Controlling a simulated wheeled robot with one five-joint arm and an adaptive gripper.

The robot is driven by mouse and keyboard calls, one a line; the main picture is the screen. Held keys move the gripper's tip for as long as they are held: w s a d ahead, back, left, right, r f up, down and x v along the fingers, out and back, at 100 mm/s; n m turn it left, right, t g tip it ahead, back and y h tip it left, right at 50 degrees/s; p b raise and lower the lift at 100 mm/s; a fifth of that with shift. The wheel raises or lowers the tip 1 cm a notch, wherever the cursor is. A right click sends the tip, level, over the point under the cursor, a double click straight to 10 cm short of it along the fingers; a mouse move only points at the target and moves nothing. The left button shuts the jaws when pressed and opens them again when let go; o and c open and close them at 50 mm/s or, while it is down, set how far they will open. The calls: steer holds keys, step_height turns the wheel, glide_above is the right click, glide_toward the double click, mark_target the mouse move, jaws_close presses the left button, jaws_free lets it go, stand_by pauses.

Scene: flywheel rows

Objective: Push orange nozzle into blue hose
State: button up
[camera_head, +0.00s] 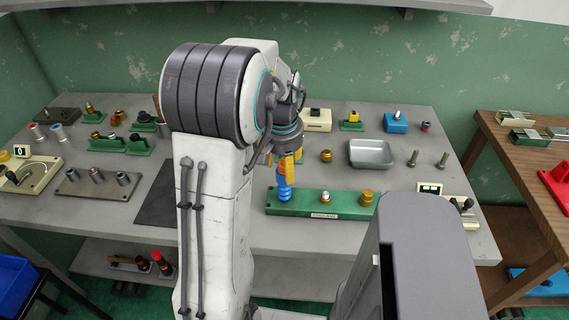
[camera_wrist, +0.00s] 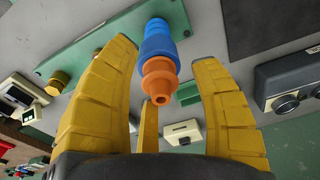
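The blue hose (camera_wrist: 160,38) is a short ribbed piece standing on the green base plate (camera_wrist: 85,50). It also shows in the head view (camera_head: 284,190), at the left end of the plate. The stepped orange nozzle (camera_wrist: 158,80) sits at the hose's free end, in line with it; how deep it is seated I cannot tell. My gripper (camera_wrist: 165,58) has yellow fingers spread around the nozzle and hose, with gaps visible on both sides. In the head view, my gripper (camera_head: 288,164) is directly above the hose, and the nozzle is largely hidden there.
The green plate also carries a pale-tipped fitting (camera_head: 325,197) and a brass fitting (camera_head: 367,197). A metal tray (camera_head: 371,153) lies behind it. A beige box (camera_head: 316,120) and a blue box (camera_head: 396,123) stand farther back. A dark mat (camera_head: 157,198) lies left of the plate.

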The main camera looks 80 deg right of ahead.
mark_target(283, 175)
step_height(283, 175, up, 12)
steer(key=a, duration=0.1)
steer(key=shift+a, duration=0.35)
stand_by(0.4)
steer(key=shift+w, duration=0.1)
stand_by(0.5)
